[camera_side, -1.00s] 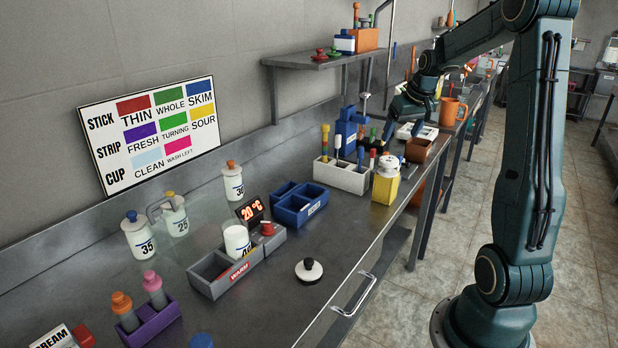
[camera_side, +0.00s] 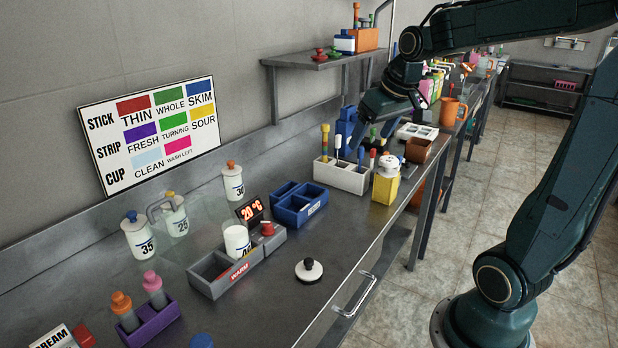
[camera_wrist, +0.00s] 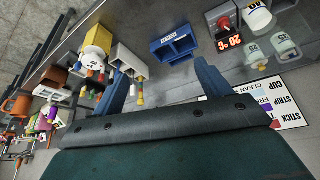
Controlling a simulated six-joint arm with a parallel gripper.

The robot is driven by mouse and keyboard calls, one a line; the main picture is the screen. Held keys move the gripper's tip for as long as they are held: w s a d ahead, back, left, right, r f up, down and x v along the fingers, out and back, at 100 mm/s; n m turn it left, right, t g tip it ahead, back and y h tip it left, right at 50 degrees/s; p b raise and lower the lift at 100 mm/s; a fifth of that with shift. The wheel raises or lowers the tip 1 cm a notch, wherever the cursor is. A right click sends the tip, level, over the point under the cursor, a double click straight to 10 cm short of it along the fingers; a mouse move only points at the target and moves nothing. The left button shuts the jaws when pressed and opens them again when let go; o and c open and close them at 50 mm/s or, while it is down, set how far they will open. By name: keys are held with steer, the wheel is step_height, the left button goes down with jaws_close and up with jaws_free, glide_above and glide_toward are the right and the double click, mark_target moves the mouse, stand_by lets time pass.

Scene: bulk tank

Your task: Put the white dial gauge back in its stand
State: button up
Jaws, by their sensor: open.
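No clearly marked dial gauge shows. A white disc with a black knob (camera_side: 309,270) lies on the bench near the front edge. A white round top with small dark marks (camera_side: 390,160) sits on a yellow container (camera_side: 384,189); both also show in the wrist view (camera_wrist: 95,40). I cannot tell which of these is the gauge. My gripper (camera_side: 372,140) is open and points down above the white rack (camera_side: 345,177), which holds several sticks with coloured caps. In the wrist view the fingers (camera_wrist: 161,72) stand apart with nothing between them.
A blue divided box (camera_side: 299,204) stands left of the white rack. A grey tray (camera_side: 212,277) with a cup and red-lit display is further left. Bottles stand along the wall. Bare bench lies around the disc.

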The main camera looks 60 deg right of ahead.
steer(key=s+a+f+n+t+y, duration=0.1)
steer(key=s+a+n, duration=0.2)
steer(key=s+a, duration=0.9)
steer(key=a, duration=0.3)
steer(key=shift+s+a+f+n+y, duration=0.2)
steer(key=shift+s+f+n+y, duration=0.05)
steer(key=shift+f+n+y, duration=0.15)
steer(key=shift+c, duration=0.3)
